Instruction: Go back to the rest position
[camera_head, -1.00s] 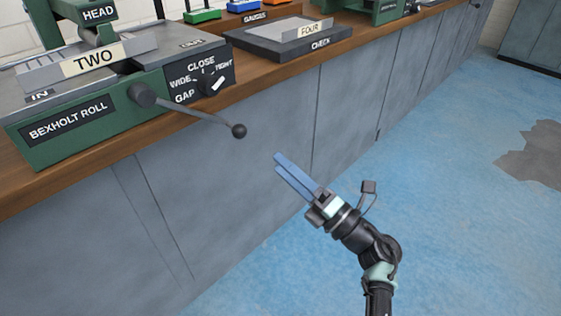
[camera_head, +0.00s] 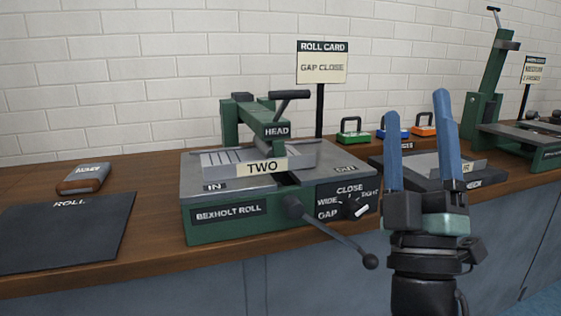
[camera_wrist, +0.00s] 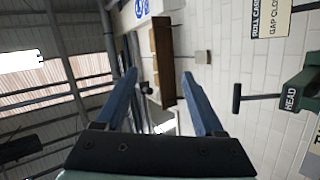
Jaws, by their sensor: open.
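My gripper (camera_head: 418,140) is raised upright at the right of the head view, with its two blue fingers pointing up. The fingers stand apart with nothing between them. It is in front of the bench and hides part of the check tray behind it. In the wrist view my gripper (camera_wrist: 158,90) also shows open and empty, facing the wall and the roof structure.
The green Bexholt roll machine (camera_head: 225,225) stands on the wooden bench (camera_head: 150,240); its lever knob (camera_head: 370,261) juts out close to my arm. A roll card (camera_head: 321,68) stands behind. A dark mat (camera_head: 65,235) lies at left. Coloured gauges (camera_head: 393,132) sit behind my gripper.

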